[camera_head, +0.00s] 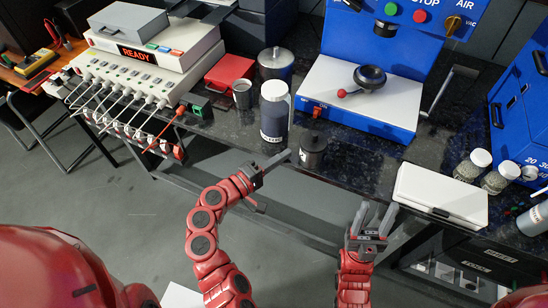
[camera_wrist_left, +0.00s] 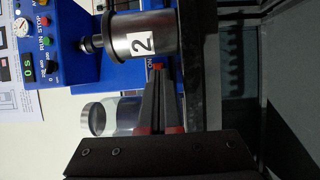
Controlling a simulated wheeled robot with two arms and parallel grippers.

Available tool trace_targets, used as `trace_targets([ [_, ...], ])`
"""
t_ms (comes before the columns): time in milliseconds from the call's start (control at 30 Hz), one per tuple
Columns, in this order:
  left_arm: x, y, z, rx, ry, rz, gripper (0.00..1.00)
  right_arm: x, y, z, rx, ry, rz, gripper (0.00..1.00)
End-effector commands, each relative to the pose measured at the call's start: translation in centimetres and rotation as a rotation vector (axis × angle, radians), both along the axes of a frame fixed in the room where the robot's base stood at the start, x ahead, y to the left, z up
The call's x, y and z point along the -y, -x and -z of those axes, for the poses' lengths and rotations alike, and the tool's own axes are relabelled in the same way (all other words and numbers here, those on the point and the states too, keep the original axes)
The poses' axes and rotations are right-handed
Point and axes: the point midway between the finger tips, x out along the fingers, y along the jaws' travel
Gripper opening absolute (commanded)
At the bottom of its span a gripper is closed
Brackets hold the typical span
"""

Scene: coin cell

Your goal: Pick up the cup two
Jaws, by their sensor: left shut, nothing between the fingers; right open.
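Cup two (camera_wrist_left: 140,42) is a dark metallic cylinder with a white label marked 2 in the left wrist view. In the head view, a dark cup (camera_head: 313,152) that appears to be it stands near the counter's front edge. My left gripper (camera_head: 284,157) is just left of this cup, its fingers shut and empty. In the left wrist view, the closed fingertips (camera_wrist_left: 158,72) point toward the cup's side; I cannot tell whether they touch it. My right gripper (camera_head: 374,212) is open and empty, in front of the counter and lower right of the cup.
A labelled bottle (camera_head: 274,118), a grey cup (camera_head: 242,94) and a lidded pot (camera_head: 276,62) stand left and behind. A blue press (camera_head: 366,104) is behind the cup. A white case (camera_head: 440,194) and glass jars (camera_head: 467,170) are to the right.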

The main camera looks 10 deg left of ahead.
Motion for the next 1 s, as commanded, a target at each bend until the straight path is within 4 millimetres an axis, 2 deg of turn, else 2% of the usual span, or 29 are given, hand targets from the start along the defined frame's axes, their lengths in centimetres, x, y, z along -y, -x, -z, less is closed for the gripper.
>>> trace_targets([
  [33, 0.9, -0.6, -0.2, -0.001, -0.001, 0.006, 0.0, 0.0, 0.0, -0.4, 0.0, 0.0, 0.0, 0.5],
  [200, 2.7, -2.6, -0.1, -0.001, -0.001, 0.005, 0.0, 0.0, 0.0, -0.9, 0.0, 0.0, 0.0, 0.5],
  [433, 3.7, -3.8, 0.1, -0.004, -0.002, 0.0, 0.0, 0.0, 0.0, -1.0, 0.0, 0.0, 0.0, 0.5],
  [800, 3.9, -3.7, 0.2, -0.004, -0.002, 0.001, 0.0, 0.0, 0.0, -1.0, 0.0, 0.0, 0.0, 0.5],
  [1000, 4.8, -1.8, 0.3, -0.004, -0.001, 0.001, 0.0, 0.0, 0.0, -0.6, 0.0, 0.0, 0.0, 0.5],
])
